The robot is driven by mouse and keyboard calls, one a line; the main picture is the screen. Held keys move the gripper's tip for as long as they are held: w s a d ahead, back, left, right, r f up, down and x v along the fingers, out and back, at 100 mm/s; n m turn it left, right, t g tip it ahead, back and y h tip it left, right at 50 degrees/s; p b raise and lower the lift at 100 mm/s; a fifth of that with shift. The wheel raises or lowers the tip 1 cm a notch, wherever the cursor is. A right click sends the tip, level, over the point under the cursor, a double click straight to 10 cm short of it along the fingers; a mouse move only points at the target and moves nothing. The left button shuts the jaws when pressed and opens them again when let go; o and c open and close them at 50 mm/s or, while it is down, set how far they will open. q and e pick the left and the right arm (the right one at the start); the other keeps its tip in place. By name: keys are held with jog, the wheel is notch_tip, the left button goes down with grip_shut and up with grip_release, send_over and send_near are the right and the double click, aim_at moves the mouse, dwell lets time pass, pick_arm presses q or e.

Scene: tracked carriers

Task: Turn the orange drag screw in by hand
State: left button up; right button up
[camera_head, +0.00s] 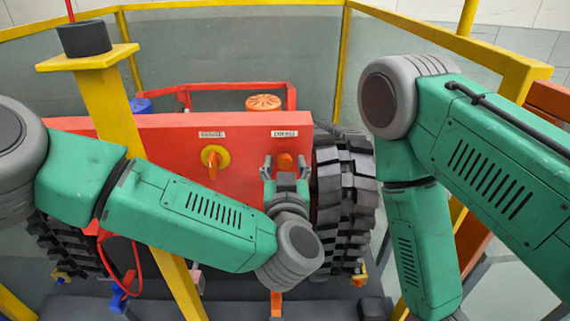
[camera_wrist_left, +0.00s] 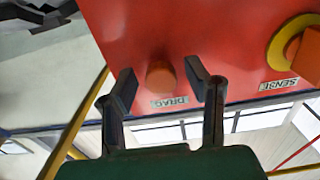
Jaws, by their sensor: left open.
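The orange drag screw (camera_head: 285,161) is a short round knob on the front of the red panel (camera_head: 245,165), under a small white label. In the left wrist view the screw (camera_wrist_left: 161,78) sits beside the DRAG label (camera_wrist_left: 170,102). My left gripper (camera_head: 285,168) is open in front of the panel, with one finger on each side of the screw. In the left wrist view its fingers (camera_wrist_left: 160,76) are spread, with visible gaps to the screw. Whether the fingertips reach past the screw's face I cannot tell. My right gripper is out of view; only its arm shows.
A yellow ring with an orange knob (camera_head: 212,160) sits left of the screw, by the SENSE label (camera_wrist_left: 279,84). A black track (camera_head: 345,200) stands close right of the screw. Yellow posts and rails (camera_head: 100,95) frame the area. An orange cap (camera_head: 264,102) shows behind the panel.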

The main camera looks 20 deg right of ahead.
pick_arm(q)
jog(key=c, duration=0.9)
jog(key=shift+r+p, duration=0.15)
jog(key=shift+p, duration=0.2)
jog(key=m+p, duration=0.4)
jog(key=shift+s+d+r+m+p, duration=0.1)
jog(key=shift+s+r+m+p, duration=0.05)
jog(key=shift+r+m+p, duration=0.2)
jog(key=shift+f+m, duration=0.25)
jog(key=shift+m, duration=0.7)
jog(key=shift+f+m, duration=0.25)
jog(key=shift+m, duration=0.45)
jog(key=shift+m+b, duration=0.4)
jog(key=shift+m, duration=0.5)
jog(key=shift+f, duration=0.1)
